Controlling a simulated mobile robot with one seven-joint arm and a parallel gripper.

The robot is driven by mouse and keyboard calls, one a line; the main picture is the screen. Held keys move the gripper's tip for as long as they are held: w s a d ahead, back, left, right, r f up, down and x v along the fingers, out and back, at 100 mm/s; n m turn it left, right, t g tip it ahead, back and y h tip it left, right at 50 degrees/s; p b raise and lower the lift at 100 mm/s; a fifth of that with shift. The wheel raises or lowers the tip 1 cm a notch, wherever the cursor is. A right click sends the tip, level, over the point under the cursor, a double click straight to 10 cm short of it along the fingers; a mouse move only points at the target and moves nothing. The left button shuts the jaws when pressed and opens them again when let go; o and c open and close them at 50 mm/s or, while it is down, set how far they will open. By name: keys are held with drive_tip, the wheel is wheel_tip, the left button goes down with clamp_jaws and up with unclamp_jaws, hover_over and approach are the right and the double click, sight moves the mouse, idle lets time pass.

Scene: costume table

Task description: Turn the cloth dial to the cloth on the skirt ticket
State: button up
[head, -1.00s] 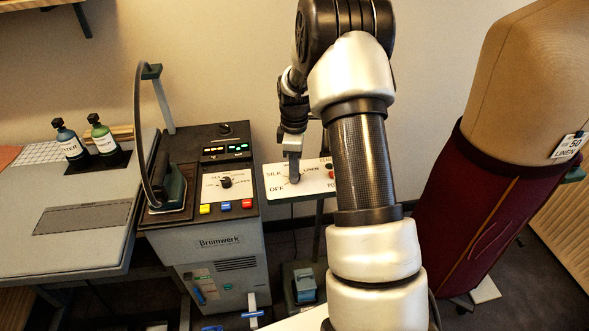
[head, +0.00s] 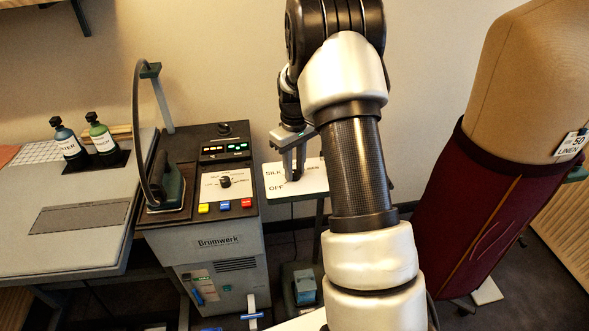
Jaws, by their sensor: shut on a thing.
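The skirt ticket (head: 571,145) hangs at the waist of the dark red skirt (head: 455,225) on the dress form and reads "50" and "LINEN". A white control panel (head: 277,196) on a stand in the middle shows the words "SILK", "OFF" and part of "LINEN". My gripper (head: 293,173) points down onto this panel, among these words. The right part of the panel is behind my arm.
Left of the panel stands the grey Brumwerk machine (head: 218,243) with its own black knob (head: 224,181), coloured buttons and an iron (head: 169,190) with a cable arch. A pressing table (head: 85,255) with two bottles is further left.

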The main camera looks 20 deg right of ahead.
drive_tip(key=m, duration=0.3)
drive_tip(key=shift+m, duration=0.4)
drive_tip(key=m, duration=0.3)
drive_tip(key=shift+m, duration=0.3)
drive_tip(key=m, duration=0.3)
drive_tip(key=shift+r+m, duration=0.1)
drive_tip(key=shift+m, duration=0.2)
drive_tip(key=m, duration=0.3)
drive_tip(key=shift+m, duration=0.3)
drive_tip(key=m+p, duration=0.1)
drive_tip(key=m, duration=0.5)
drive_tip(key=shift+p, duration=0.4)
drive_tip(key=m+p, duration=0.1)
drive_tip(key=m, duration=0.5)
drive_tip(key=shift+p, duration=0.4)
drive_tip(key=shift+m, duration=0.4)
drive_tip(key=o, duration=1)
